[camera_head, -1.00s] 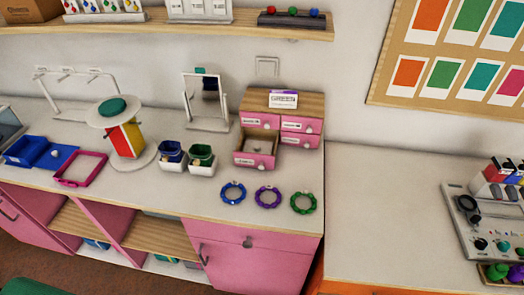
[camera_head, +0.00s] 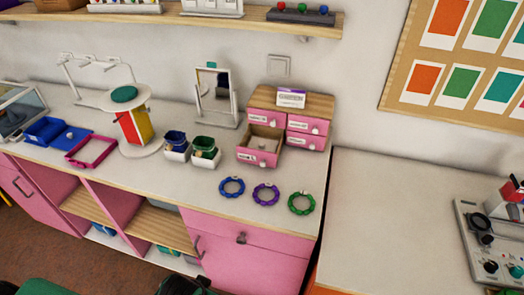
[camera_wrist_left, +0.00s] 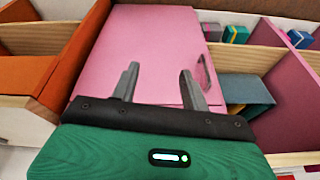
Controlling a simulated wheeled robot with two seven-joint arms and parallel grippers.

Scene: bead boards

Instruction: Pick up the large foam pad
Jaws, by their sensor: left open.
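No thing in view can be named for certain as the large foam pad. The likeliest is a teal block with a yellowish edge (camera_wrist_left: 243,90) inside an open compartment right of my left gripper in the left wrist view. My left gripper (camera_wrist_left: 158,72) is open, with its two grey fingers apart and nothing between them. It is in front of a pink cabinet door. The block is beside the fingers, not between them. In the head view teal-blue pieces in the lower shelf (camera_head: 168,249) are mostly hidden by wooden boards. My right gripper is not in view.
Smaller coloured blocks (camera_wrist_left: 236,34) lie in a farther compartment, with wooden dividers between. On the pink-fronted counter (camera_head: 130,182) stand a small drawer unit (camera_head: 310,142), a mirror, cups and three bead rings. The white counter at right (camera_head: 390,220) has much clear room.

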